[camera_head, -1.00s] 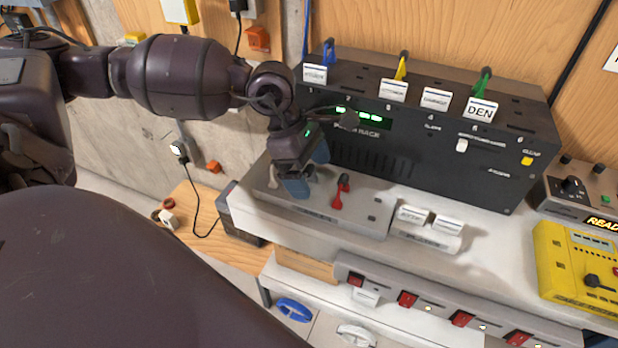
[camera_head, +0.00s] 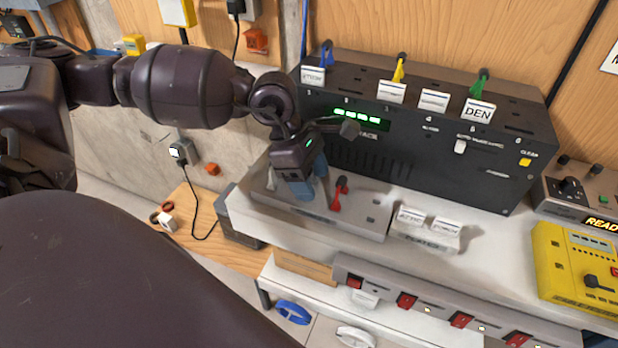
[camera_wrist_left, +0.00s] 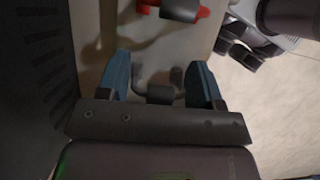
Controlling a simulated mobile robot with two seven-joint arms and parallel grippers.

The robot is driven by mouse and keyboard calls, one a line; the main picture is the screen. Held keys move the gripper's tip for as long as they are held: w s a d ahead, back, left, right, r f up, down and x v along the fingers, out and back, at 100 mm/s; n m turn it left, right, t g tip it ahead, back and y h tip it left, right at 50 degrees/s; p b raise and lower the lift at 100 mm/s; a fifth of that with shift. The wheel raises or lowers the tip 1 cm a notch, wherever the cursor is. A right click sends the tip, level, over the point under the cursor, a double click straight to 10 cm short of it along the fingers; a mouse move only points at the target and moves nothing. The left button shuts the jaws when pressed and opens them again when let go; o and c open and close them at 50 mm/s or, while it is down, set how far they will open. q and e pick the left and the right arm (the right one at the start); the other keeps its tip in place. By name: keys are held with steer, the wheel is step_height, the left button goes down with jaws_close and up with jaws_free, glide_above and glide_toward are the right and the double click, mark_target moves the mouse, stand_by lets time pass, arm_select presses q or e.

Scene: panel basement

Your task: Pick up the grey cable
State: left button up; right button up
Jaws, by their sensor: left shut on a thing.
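My left gripper (camera_head: 306,188) is low over the grey tray (camera_head: 372,222) in front of the black panel box. In the left wrist view its blue fingers (camera_wrist_left: 160,64) stand on both sides of a dark grey plug piece (camera_wrist_left: 160,94), which I take for the grey cable; the gripper is shut on it. In the head view the fingers and wrist hide this piece. My right gripper is not in view.
The black panel box (camera_head: 430,140) rises close behind the gripper, with blue, yellow and green plugs on top. White label blocks (camera_head: 428,228) stand right of the tray. A yellow device (camera_head: 575,265) is at the right. A blue coil (camera_head: 293,311) lies below.

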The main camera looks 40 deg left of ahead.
arm_select(q)
step_height(320, 180, up, 9)
steer(key=shift+r, duration=0.1)
step_height(320, 180, up, 11)
steer(key=shift+p, duration=0.4)
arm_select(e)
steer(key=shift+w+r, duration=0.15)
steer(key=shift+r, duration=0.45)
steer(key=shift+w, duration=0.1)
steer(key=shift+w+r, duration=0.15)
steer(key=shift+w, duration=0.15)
